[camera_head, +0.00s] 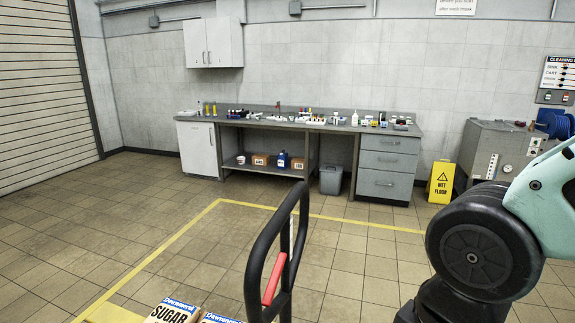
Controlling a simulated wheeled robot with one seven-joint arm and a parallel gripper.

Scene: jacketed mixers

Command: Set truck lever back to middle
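The truck handle (257,262) is a black loop standing upright at the lower middle of the view. A red lever (274,279) sits inside the loop, tilted, with its upper end to the right. Sugar bags (172,312) lie at the bottom edge, left of the handle, on what looks like a yellow surface. My arm shows at the right, teal and black, apart from the handle. My gripper is out of view.
A long workbench (296,126) with small items stands along the back wall. A yellow wet floor sign (441,182) and a grey metal machine (497,150) stand at the right. A grey bin (331,179) is under the bench. The tiled floor between is clear, with yellow lines.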

